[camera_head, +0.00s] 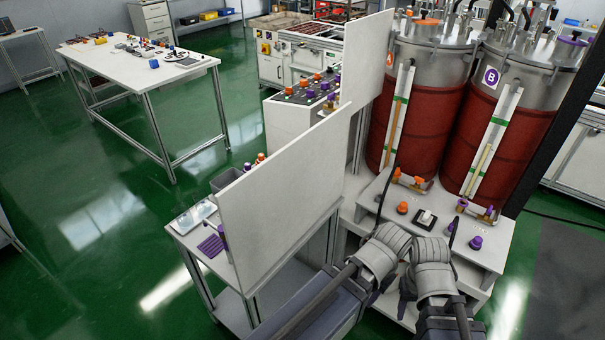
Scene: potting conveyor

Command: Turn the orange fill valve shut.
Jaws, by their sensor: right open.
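The orange fill valve (420,183) is small and sits at the foot of the left tank, marked A, just above the back of the white bench. Its handle is too small to tell its exact angle. My two arms come in from the bottom, their wrists close together over the bench's front. My right gripper (406,287) shows as a dark shape below the wrists, apart from the valve and nearer to me. It holds nothing that I can see.
A purple valve (489,213) is at tank B (512,138). A white upright panel (285,195) stands left of my arms.

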